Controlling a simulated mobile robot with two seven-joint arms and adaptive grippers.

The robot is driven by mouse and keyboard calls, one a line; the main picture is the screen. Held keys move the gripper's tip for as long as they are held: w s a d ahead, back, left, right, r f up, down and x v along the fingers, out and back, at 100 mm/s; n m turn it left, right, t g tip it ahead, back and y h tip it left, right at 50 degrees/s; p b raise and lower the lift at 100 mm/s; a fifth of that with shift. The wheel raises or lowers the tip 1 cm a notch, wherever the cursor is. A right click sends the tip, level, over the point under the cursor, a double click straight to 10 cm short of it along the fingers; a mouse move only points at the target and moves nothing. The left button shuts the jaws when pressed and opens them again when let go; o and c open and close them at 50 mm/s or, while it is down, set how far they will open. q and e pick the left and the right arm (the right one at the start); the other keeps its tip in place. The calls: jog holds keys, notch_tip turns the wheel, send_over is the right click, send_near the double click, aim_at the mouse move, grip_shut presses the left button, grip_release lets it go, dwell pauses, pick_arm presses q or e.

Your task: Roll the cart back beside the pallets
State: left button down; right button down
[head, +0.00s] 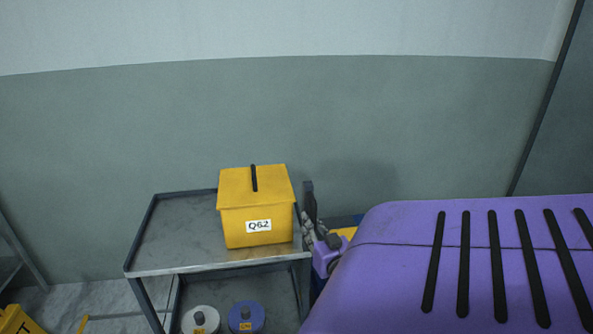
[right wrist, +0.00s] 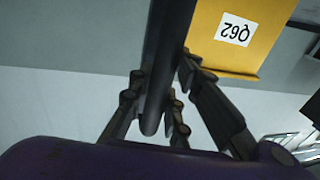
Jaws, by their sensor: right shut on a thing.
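The grey metal cart (head: 170,240) stands in front of the wall, with an upper tray and a lower shelf. A yellow lidded box labelled Q62 (head: 238,218) sits on the right part of its upper tray. My right gripper (head: 310,212) is at the cart's right end. In the right wrist view its fingers (right wrist: 155,105) are closed around a dark bar of the cart (right wrist: 165,60). The Q62 box (right wrist: 225,45) also shows there, just beyond the bar. My left gripper is out of view. I see no pallets that I can make out.
A white spool (head: 200,322) and a blue-violet spool (head: 246,318) stand on the cart's lower shelf. A yellow object (head: 16,320) is at the lower left corner. The wall (head: 150,130) is close behind the cart. Yellow and blue things behind my right arm are mostly hidden.

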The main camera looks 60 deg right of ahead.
jog(key=shift+s+d, duration=0.3)
jog(key=shift+s, duration=0.05)
jog(key=c, duration=1.6)
grip_release()
jog(key=shift+s+d, duration=0.15)
jog(key=shift+s, duration=0.05)
jog(key=v, duration=1.2)
jog(key=shift+w, duration=0.1)
